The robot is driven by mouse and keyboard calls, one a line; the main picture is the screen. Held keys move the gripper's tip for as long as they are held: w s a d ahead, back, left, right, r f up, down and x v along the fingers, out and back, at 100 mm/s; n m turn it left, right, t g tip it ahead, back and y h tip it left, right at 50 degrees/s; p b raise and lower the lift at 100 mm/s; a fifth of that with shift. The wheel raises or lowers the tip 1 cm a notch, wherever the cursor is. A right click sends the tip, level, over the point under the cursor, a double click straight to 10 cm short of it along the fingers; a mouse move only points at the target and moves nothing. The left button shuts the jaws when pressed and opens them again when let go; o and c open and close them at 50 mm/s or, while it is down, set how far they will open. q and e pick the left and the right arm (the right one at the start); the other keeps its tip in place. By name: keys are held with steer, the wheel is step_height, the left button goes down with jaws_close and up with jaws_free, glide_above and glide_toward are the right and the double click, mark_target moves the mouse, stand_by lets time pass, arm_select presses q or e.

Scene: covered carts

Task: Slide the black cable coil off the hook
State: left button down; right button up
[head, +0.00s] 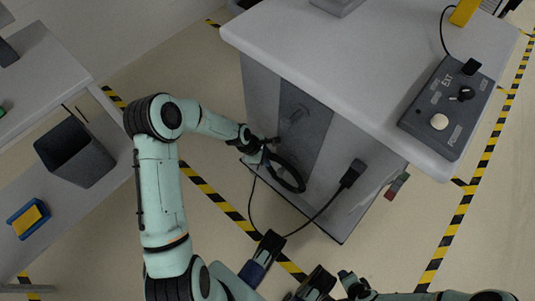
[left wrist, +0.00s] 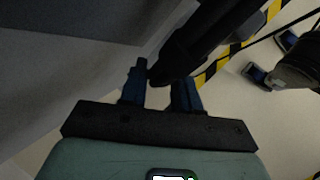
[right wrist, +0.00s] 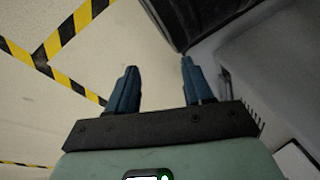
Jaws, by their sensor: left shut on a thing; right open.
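The black cable coil (head: 290,180) hangs low against the side of a grey-topped cart, by a dark panel. My left gripper (head: 264,156) is shut on its upper left part. In the left wrist view my left gripper (left wrist: 160,80) has its fingers at the thick black coil (left wrist: 205,38). I cannot make out the hook; the gripper and coil cover that area. My right gripper (right wrist: 158,78) is open and empty in the right wrist view, over the floor beside a pale cart wall and a dark rounded object.
The cart top (head: 330,55) carries a dark panel box (head: 448,108) with knobs. A black plug (head: 352,172) with a cable hangs on the cart side, near a red-green tag (head: 396,186). At left stand a shelf with a dark bin (head: 75,152) and a blue-yellow item (head: 28,219). Striped tape marks the floor.

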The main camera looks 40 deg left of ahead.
arm_select(q)
steer(key=s+p, duration=0.5)
steer(key=s, duration=0.3)
steer(key=shift+s+a, duration=0.3)
arm_select(e)
steer(key=s+a+r+g+y, duration=0.1)
steer(key=s+a+r+g, duration=0.1)
steer(key=s+r, duration=0.4)
steer(key=shift+s+a+r+n, duration=0.15)
steer(key=shift+s+a+n, duration=0.15)
steer(key=shift+a, duration=0.6)
arm_select(q)
steer(key=shift+r, duration=0.1)
